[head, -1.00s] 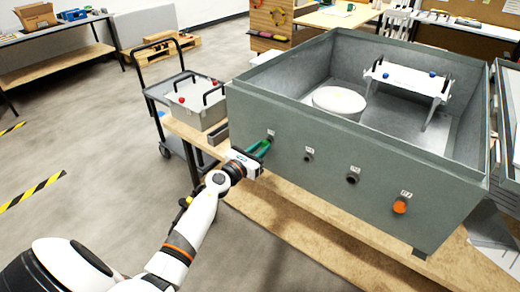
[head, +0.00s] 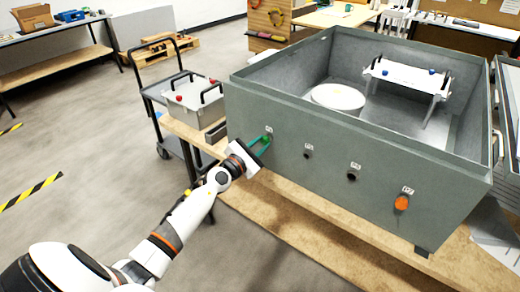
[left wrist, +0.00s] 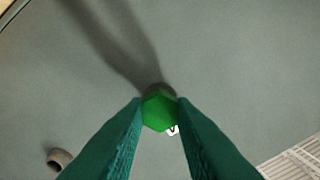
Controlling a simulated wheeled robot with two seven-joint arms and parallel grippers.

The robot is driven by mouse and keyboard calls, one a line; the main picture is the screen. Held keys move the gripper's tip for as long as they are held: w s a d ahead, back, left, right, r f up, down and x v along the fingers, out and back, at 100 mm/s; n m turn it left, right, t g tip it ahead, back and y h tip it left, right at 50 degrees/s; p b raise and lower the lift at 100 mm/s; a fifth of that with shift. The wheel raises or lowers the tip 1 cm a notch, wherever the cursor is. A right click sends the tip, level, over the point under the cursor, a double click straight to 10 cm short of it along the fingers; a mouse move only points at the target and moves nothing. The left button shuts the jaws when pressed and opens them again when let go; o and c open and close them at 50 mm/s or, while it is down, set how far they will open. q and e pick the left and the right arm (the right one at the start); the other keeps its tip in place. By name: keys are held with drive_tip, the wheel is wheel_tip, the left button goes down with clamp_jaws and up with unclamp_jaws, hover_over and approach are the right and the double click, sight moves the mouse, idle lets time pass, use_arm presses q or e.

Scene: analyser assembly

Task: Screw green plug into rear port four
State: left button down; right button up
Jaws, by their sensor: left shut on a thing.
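The green plug (left wrist: 159,112) is a small bright green hexagonal head in the left wrist view. My left gripper (left wrist: 160,105) is shut on it, one teal finger on each side. A dark ring behind the plug sits against the grey wall; how deep the plug sits cannot be told. In the head view my left gripper (head: 265,139) is at the leftmost port on the near wall of the grey analyser housing (head: 330,187). That port is mostly hidden by the fingers. My right gripper is out of view.
Two dark open ports (head: 307,154) (head: 352,176) and an orange plug (head: 401,202) follow to the right on the same wall. A grey box with red knobs (head: 195,100) stands left of the housing.

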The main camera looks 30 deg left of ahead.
use_arm(q)
drive_tip(key=m, duration=0.5)
drive_tip(key=shift+p, duration=0.3)
drive_tip(key=m+p, duration=0.1)
drive_tip(key=m, duration=0.5)
drive_tip(key=shift+r+m+p, duration=0.15)
drive_tip(key=shift+m+p, duration=0.15)
drive_tip(key=shift+p, duration=0.1)
drive_tip(key=m, duration=0.2)
drive_tip(key=shift+m, duration=0.3)
drive_tip(key=m, duration=0.3)
drive_tip(key=shift+f, duration=0.2)
drive_tip(key=c, duration=1.3)
unclamp_jaws()
drive_tip(key=shift+c, duration=0.2)
